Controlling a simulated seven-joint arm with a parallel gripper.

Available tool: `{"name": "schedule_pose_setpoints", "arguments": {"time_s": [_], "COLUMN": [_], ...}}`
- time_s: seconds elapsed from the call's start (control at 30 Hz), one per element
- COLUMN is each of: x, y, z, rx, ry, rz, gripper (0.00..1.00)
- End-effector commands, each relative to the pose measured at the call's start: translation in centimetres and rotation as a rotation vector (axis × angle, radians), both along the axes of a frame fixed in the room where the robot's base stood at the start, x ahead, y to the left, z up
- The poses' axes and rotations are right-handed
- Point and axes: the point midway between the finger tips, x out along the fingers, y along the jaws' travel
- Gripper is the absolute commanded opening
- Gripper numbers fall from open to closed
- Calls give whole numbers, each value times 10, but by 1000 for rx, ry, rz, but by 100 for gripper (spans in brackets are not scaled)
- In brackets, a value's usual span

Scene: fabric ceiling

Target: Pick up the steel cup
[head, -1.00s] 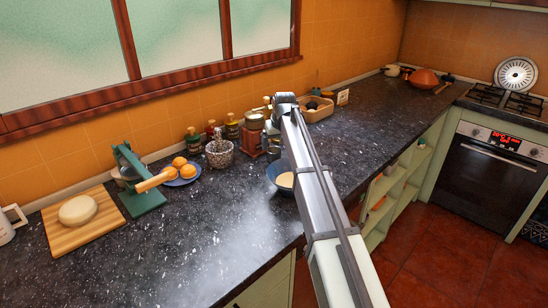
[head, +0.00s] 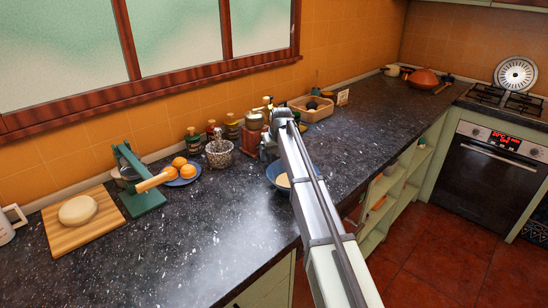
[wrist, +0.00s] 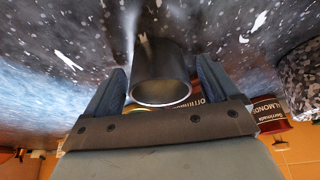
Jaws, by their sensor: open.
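The steel cup (wrist: 160,70) shows in the wrist view as a dark grey metal cylinder with a bright round rim. It sits between the two fingers of my gripper (wrist: 160,82), one finger on each side. The fingers are open, and I cannot tell whether either touches the cup. In the head view my gripper (head: 268,147) is low over the counter, beside the grinder and the blue bowl. The cup cannot be made out there, behind or among the gripper parts.
The dark speckled counter (head: 190,240) is clear in front. A blue bowl (head: 274,176) stands close to my arm. A stone mortar (head: 219,154), a red grinder (head: 251,138) and several jars (head: 231,128) stand nearby. A wooden basket (head: 313,112) is farther back.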

Motion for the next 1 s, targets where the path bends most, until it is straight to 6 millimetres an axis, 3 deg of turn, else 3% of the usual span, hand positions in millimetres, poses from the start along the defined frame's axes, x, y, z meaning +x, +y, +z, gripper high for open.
{"name": "schedule_pose_setpoints", "arguments": {"time_s": [0.07, 0.6, 1.0], "x": [0, 0, 0], "y": [0, 0, 0], "z": [0, 0, 10], "rx": [0, 0, 0], "ry": [0, 0, -1], "rz": [0, 0, 0], "gripper": [86, 34, 32]}}
